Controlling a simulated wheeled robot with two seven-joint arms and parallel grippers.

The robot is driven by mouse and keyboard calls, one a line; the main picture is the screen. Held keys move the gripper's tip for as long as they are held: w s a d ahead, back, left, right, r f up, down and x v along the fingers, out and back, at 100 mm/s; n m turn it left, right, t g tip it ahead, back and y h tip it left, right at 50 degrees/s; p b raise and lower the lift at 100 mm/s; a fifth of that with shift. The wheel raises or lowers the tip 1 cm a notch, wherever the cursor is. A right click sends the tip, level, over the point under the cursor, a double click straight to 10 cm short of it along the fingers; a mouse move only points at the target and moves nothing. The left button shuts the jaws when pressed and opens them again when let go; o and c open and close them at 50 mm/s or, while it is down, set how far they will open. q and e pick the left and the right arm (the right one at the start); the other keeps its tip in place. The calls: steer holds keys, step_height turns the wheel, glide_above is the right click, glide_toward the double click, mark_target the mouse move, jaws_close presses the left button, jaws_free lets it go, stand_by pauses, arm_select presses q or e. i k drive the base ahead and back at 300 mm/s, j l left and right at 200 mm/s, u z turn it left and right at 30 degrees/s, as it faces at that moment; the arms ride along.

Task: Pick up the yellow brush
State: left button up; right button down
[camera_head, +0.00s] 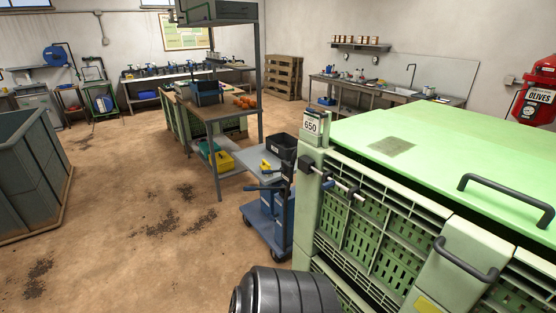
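No object is clearly recognisable as a yellow brush. A small yellow object (266,165) lies on the grey upper shelf of a blue trolley (262,214), left of a black bin. It is too small to tell whether it is the brush. Neither my left nor my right gripper is in view.
A large green slatted machine (440,160) with dark handles fills the right, close to me. A worktable (212,109) stands beyond the trolley, with a yellow crate (222,161) low down. A large grey-green bin (30,170) stands left. The stained floor (130,200) between is open.

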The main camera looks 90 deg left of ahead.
mark_target(265, 166)
steer(key=u, duration=2.9)
